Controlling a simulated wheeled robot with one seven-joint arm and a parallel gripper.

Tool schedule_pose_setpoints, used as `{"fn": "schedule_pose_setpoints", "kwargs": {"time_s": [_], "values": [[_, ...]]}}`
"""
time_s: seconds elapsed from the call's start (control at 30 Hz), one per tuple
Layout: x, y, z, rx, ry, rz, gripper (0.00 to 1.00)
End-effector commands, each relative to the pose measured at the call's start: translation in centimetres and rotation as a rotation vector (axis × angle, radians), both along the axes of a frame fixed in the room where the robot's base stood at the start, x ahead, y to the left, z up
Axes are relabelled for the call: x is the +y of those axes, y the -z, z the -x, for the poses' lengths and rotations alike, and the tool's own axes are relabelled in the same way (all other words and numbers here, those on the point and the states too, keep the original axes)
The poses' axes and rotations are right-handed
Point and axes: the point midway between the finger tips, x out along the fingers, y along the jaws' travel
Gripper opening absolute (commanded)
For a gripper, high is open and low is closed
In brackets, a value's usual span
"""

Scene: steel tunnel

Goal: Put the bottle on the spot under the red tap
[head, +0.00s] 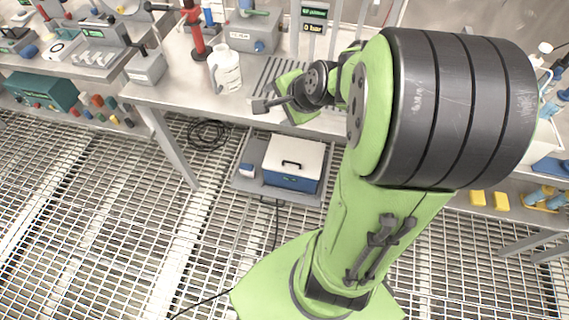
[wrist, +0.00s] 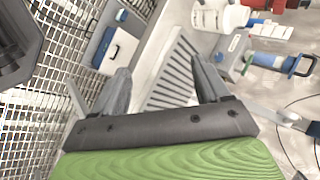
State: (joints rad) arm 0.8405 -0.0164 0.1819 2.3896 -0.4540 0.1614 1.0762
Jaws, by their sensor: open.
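The white bottle (head: 226,70) stands upright on the steel bench, just in front and to the right of the red tap (head: 195,32). The bottle also shows at the top of the wrist view (wrist: 222,17), beyond my fingers. I cannot make out a marked spot under the tap; the bottle may hide it. My gripper (head: 274,98) is over the bench's front part, to the right of the bottle and apart from it. In the wrist view my gripper (wrist: 161,78) is open, with nothing between its fingers.
A slatted drain grille (head: 264,77) lies in the bench right of the bottle. A grey box with a blue knob (head: 254,33) stands behind it. Another grey box (head: 147,68) is left of the bottle. A blue and white cooler (head: 294,163) sits low under the bench front.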

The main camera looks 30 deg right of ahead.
Motion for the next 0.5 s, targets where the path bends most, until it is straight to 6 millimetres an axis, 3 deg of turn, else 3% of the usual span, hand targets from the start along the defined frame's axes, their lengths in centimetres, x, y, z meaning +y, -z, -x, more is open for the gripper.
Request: {"fn": "schedule_pose_setpoints", "kwargs": {"time_s": [0.03,0.1,0.2,0.33,0.5], "values": [[3.4,-1.5,1.7,0.040,-0.207,0.178,0.75],[6.7,-3.0,5.0,0.100,-0.488,0.410,0.75],[9.5,-4.6,10.4,0.146,-0.835,0.665,0.75],[10.6,-5.4,15.5,0.156,-1.133,0.840,0.75],[10.7,-5.4,17.4,0.158,-1.251,0.892,0.75]]}}
